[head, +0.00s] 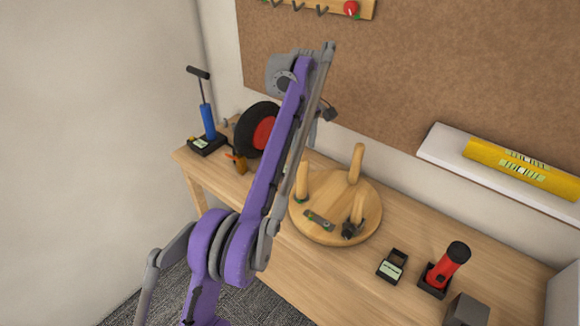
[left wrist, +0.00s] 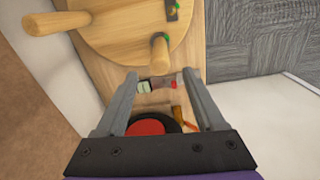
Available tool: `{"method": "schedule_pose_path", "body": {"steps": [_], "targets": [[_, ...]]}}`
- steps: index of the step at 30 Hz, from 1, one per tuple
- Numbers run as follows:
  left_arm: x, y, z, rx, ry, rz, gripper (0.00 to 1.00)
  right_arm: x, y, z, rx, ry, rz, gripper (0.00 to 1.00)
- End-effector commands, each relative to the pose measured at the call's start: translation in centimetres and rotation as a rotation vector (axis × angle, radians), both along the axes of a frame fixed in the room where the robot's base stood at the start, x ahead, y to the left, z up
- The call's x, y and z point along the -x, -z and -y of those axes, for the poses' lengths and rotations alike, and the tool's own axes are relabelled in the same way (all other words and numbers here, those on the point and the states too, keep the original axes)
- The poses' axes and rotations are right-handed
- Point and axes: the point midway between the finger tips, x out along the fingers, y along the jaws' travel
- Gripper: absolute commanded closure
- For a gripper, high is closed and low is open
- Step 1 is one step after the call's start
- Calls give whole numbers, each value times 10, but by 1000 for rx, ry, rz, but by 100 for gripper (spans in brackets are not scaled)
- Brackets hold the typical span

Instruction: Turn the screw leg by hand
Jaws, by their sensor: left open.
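A round wooden stool seat (head: 330,234) lies upside down on the workbench, with several wooden legs pointing up: a left leg (head: 302,182), a back leg (head: 356,165) and a front leg (head: 357,207). A dark metal plate (head: 319,220) lies on the seat, and a small black part is beside the front leg's foot. Which leg is the screw leg I cannot tell. The left wrist view shows one leg (left wrist: 160,52) beyond my fingertips and another leg (left wrist: 58,22) at upper left. My left gripper (left wrist: 160,76) is open and empty, above the bench, apart from the legs.
A wheel with a red hub (head: 263,132), an orange-handled tool (head: 239,162) and a blue pump (head: 207,122) stand on the bench's left. A red torch-like thing (head: 447,267) and a small black box (head: 392,266) stand right. A shelf (head: 440,150) holds a yellow level (head: 520,168).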

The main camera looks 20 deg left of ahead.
Motion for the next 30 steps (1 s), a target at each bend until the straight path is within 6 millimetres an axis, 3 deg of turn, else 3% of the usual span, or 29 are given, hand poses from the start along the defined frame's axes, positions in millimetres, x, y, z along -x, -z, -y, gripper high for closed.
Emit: {"method": "schedule_pose_path", "body": {"steps": [7, 15, 21, 30], "targets": [[-1, 15, 1, 0, -18, -10, 29, 3, 9, 0, 0, 0, -5, 32], [0, 66, 1, 0, -17, -9, 29, 11, 38, 0, 0, 0, -20, 32], [-1, 96, 1, 1, -17, -8, 29, 13, 47, 0, 0, 0, -24, 32], [-1, 110, 1, 0, -17, -7, 29, 13, 50, 0, 0, 0, -25, 32]]}}
